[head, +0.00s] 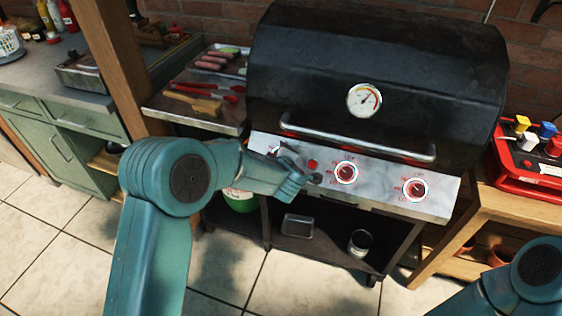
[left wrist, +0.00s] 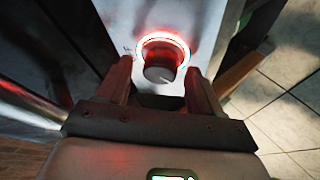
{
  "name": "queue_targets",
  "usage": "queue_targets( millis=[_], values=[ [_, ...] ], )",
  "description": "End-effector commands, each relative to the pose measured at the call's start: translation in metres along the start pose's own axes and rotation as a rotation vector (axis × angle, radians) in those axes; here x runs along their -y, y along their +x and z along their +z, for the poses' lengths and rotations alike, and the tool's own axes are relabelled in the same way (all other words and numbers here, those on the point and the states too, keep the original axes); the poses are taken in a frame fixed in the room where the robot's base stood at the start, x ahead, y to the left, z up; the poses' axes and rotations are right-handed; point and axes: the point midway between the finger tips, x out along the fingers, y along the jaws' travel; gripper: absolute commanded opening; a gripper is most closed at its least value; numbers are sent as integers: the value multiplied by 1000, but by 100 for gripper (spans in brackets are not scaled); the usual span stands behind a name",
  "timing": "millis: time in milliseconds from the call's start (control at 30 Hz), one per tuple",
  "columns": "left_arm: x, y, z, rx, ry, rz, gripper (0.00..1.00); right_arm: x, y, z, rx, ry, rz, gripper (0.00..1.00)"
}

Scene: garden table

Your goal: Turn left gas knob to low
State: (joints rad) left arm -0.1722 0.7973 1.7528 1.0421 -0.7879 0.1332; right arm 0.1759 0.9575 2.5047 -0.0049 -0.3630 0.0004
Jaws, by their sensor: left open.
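The left gas knob (left wrist: 158,64) shows in the left wrist view, dark red with a grey face and a glowing red ring around its base. My left gripper (left wrist: 160,76) is open, with one finger on each side of the knob; whether the fingers touch it I cannot tell. In the head view my left gripper (head: 296,166) is at the left end of the grill's control panel (head: 382,183) and hides most of the left knob. The knob's pointer setting cannot be read. My right arm shows at the bottom right, but its gripper is out of view.
A side shelf (head: 205,112) holds sausages and tongs.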

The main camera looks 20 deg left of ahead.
Motion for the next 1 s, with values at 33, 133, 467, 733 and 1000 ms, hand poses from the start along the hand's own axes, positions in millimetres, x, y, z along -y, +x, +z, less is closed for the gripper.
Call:
queue_targets(
  millis=[33, 133, 467, 733, 1000],
  values=[
    [-1, -6, 0, 1, 0, 1, 66, 0, 0, 0, 0, 0, 0, 48],
    [-1, -26, 0, 2, 1, 3, 66, 0, 0, 0, 0, 0, 0, 48],
    [-2, -113, 0, 3, 1, 6, 66, 1, -2, 0, 0, 0, 0, 48],
    [-1, -154, 0, 1, 0, 4, 66, 2, -5, 0, 0, 0, 0, 48],
    [0, -159, 0, 0, 0, 2, 66, 2, -5, 0, 0, 0, 0, 48]
  ],
)
